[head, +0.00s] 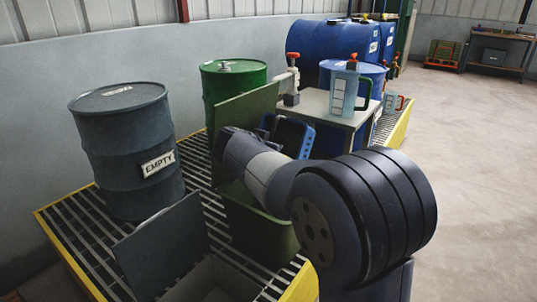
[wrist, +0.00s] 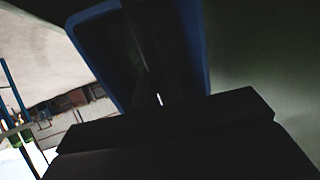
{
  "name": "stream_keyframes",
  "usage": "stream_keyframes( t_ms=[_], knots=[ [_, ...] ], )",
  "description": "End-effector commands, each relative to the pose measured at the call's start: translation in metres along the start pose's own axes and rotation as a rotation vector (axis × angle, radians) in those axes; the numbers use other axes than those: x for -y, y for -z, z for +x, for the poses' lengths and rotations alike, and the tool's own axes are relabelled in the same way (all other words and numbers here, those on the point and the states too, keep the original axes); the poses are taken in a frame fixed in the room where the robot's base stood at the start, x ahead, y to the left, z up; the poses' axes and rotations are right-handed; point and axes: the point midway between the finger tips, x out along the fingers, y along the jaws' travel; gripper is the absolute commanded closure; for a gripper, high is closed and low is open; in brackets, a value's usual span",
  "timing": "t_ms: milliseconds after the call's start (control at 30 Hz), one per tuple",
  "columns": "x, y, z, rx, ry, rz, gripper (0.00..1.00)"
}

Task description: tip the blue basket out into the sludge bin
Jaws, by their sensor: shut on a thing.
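My gripper (wrist: 158,98) is shut on the blue basket (head: 308,142) and holds it up beside the raised lid of a green bin. The basket is tilted, with its dark inside partly facing the head camera. In the wrist view its blue rim (wrist: 196,45) runs down both sides of the dark jaws. What it holds cannot be made out. The green bin (head: 258,228) stands open below, partly hidden by my arm. A grey bin (head: 218,280) with a raised lid (head: 163,250) stands nearer. No label shows which is the sludge bin.
A grey drum marked EMPTY (head: 127,160) and a green drum (head: 232,80) stand on the yellow-edged grating (head: 85,240). A small table (head: 325,108) behind the basket carries a clear jug (head: 343,90) and a red-topped fitting (head: 292,75). Floor is clear at right.

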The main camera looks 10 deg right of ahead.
Motion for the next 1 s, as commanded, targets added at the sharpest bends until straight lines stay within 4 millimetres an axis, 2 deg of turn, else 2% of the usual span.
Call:
stream_keyframes(
  t_ms=[333,1000],
  knots=[
    [0.000,-0.008,-0.001,-0.046,0.000,-0.008,1.00],
    [0.002,-0.053,-0.009,-0.404,-0.001,-0.085,1.00]
  ],
)
